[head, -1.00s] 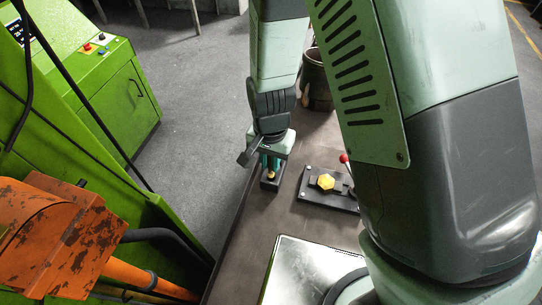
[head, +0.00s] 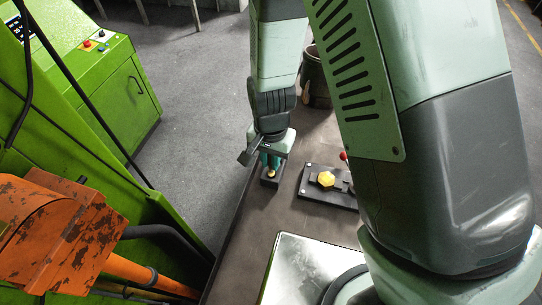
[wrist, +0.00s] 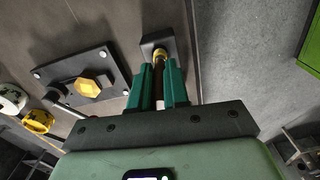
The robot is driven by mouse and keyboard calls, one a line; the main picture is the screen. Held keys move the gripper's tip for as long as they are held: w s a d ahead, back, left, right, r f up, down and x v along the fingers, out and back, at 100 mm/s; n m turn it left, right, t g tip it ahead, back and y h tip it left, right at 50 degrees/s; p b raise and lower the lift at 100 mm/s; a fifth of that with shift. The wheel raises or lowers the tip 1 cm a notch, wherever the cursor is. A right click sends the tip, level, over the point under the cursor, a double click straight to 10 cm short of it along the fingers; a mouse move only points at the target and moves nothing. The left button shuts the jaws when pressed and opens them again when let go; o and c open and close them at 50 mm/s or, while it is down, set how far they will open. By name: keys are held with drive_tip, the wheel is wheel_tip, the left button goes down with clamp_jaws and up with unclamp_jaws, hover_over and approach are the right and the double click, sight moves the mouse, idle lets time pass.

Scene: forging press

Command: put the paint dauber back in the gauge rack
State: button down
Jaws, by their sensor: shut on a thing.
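My gripper (head: 271,166) points down at the left edge of the dark bench. In the wrist view its green fingers (wrist: 159,84) are shut on a slim dark shaft with a brass-yellow collar, which I take as the paint dauber (wrist: 159,56). The dauber's brass end also shows in the head view (head: 271,174). It is at a small dark block, which I take as the gauge rack (wrist: 150,42); the block also shows under my gripper in the head view (head: 268,183). Whether the end is seated in it cannot be told. The fingers hide most of the shaft.
A black plate (head: 312,190) with a yellow hexagonal piece (head: 326,179) and a red-knobbed lever (head: 344,156) lies right of the block. A dark bucket (head: 317,82) stands behind. A shiny metal sheet (head: 297,262) lies nearer. Green machinery (head: 95,110) is at the left.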

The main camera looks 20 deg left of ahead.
drive_tip(key=shift+f, duration=1.5)
idle(0.3)
drive_tip(key=c, duration=1)
unclamp_jaws()
drive_tip(key=shift+c, duration=0.2)
drive_tip(key=shift+r, duration=5)
drive_tip(key=shift+o, duration=0.2)
